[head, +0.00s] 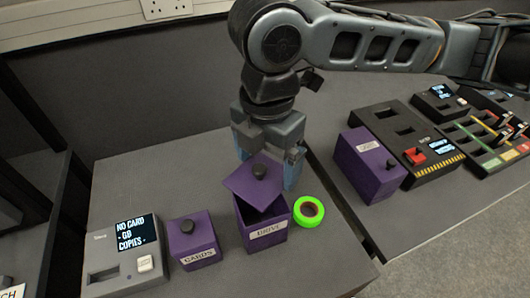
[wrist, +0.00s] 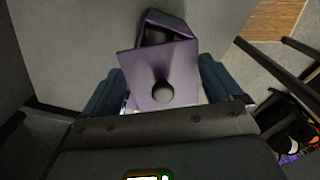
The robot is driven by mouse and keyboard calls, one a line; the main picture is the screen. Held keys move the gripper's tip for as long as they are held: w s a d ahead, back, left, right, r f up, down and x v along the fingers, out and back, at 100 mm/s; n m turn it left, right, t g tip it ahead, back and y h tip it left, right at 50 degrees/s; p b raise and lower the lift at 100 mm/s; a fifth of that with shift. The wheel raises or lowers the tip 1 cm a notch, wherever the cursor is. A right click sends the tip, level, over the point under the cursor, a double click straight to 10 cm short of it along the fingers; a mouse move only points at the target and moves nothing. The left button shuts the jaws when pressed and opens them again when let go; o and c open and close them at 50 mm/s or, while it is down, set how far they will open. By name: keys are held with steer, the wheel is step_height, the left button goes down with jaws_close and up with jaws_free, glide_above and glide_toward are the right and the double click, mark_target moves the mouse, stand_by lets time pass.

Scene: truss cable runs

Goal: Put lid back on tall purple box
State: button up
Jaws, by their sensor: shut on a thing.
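The tall purple box (head: 265,232), labelled DRIVE, stands upright on the grey bench. Its lid (head: 245,183) is a flat purple square with a dark round knob (head: 259,172). My gripper (head: 268,168) is shut on the lid, with a blue-grey finger at either side. The lid is over the box's back part, tilted and turned out of line with the rim; a dark part of the opening shows. In the wrist view, the lid (wrist: 140,66) lies between my fingers (wrist: 162,88), and the box (wrist: 168,20) shows beyond it. Whether the lid touches the rim is unclear.
A green ring (head: 308,211) lies close right of the box. A short purple box labelled CARDS (head: 196,243) and a grey device with a screen (head: 127,256) stand left. Across a gap at right are another purple box (head: 365,170) and control panels (head: 428,150). The bench front is clear.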

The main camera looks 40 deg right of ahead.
steer(key=shift+f+b, duration=2.6)
steer(key=shift+f, duration=0.6)
steer(key=shift+f, duration=0.15)
stand_by(0.3)
steer(key=o, duration=0.7)
steer(key=shift+r+p, duration=3.05)
steer(key=shift+r, duration=0.5)
jaws_close()
